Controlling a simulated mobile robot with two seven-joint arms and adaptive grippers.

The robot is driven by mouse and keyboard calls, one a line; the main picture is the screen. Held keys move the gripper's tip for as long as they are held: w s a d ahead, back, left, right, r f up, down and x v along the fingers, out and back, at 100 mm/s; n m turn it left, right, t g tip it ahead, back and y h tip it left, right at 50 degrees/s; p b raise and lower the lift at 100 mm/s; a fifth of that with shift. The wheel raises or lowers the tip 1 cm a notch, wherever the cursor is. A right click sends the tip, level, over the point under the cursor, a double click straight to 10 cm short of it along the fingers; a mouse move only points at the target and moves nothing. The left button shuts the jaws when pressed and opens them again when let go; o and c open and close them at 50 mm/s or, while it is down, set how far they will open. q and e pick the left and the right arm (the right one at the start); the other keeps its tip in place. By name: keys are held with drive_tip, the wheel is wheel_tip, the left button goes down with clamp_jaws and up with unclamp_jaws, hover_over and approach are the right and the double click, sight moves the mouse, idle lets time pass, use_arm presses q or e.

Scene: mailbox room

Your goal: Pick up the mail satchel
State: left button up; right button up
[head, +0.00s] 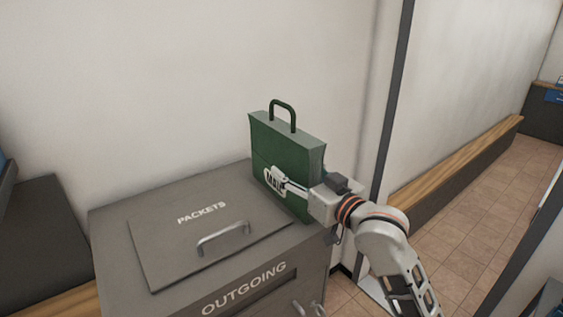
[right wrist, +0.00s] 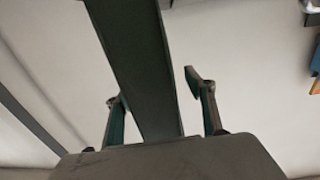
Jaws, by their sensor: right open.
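The mail satchel (head: 287,150) is dark green with a looped top handle (head: 283,111) and a white "MAIL" label. It stands upright on the right part of the grey outgoing box's top (head: 115,222). My right gripper (head: 282,183) is at its lower front and covers part of the label. In the right wrist view, the satchel (right wrist: 140,60) shows as a dark slab between the two spread fingers of my right gripper (right wrist: 151,86). A gap shows beside the right finger; contact on the left is hard to tell. My left gripper is not in view.
The box top has a "PACKETS" lid with a metal handle (head: 223,239). A pale wall (head: 150,80) rises behind. A dark bench (head: 38,245) is at left. A wood-topped ledge (head: 455,160) and tiled floor (head: 470,215) lie to the right.

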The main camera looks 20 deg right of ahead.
drive_tip(key=shift+x, duration=1.55)
drive_tip(key=c, duration=1.4)
drive_tip(key=shift+d+r, duration=0.1)
clamp_jaws()
